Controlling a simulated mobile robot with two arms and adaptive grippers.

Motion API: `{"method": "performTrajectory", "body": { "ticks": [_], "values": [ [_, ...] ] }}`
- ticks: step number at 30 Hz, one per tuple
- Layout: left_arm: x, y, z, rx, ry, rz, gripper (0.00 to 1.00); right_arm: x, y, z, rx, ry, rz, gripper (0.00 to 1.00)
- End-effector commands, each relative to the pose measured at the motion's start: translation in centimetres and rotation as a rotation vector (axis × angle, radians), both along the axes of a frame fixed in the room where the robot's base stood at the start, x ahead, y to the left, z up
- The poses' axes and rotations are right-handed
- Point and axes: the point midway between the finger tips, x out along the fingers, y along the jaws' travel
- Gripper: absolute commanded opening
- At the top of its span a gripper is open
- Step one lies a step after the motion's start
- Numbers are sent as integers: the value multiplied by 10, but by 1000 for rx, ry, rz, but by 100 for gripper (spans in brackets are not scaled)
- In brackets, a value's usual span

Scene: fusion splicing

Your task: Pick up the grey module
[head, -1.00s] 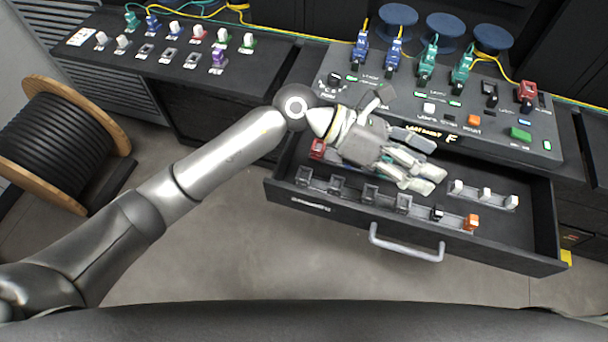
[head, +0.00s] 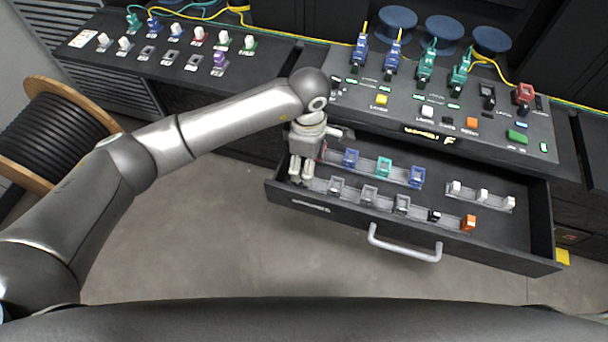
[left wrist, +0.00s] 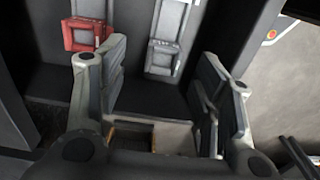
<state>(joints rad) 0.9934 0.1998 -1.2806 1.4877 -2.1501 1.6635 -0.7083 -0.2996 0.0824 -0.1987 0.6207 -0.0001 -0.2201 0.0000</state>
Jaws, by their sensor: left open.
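Several grey modules stand in the front row of the open drawer, among them one (head: 336,186), a second (head: 369,194) and a third (head: 402,204). My left gripper (head: 301,171) points down over the left end of that row and hides what is there. In the left wrist view its fingers (left wrist: 160,100) are spread open with nothing clearly held. Beyond them a grey module (left wrist: 163,58) sits in a light rail, and a red module (left wrist: 85,34) lies to its left. My right gripper is not in view.
A cable spool (head: 62,135) stands at the left on the floor.

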Motion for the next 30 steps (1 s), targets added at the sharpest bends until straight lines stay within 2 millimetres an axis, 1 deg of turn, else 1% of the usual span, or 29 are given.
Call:
{"method": "performTrajectory", "body": {
  "ticks": [4,8,9,12,15,20,23,30],
  "values": [
    [-4,1,-12,1,5,0,59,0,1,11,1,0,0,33],
    [-7,2,-30,1,5,1,59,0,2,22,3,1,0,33],
    [-6,1,-37,-1,4,1,59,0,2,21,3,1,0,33],
    [-5,1,-48,-1,3,1,59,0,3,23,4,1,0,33],
    [-4,1,-52,-2,1,-1,59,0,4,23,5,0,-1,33],
    [-4,1,-52,-2,0,-1,59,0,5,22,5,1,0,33],
    [-4,1,-52,-2,0,-1,49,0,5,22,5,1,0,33],
    [-4,1,-52,-2,0,0,18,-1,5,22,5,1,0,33]
  ]
}}
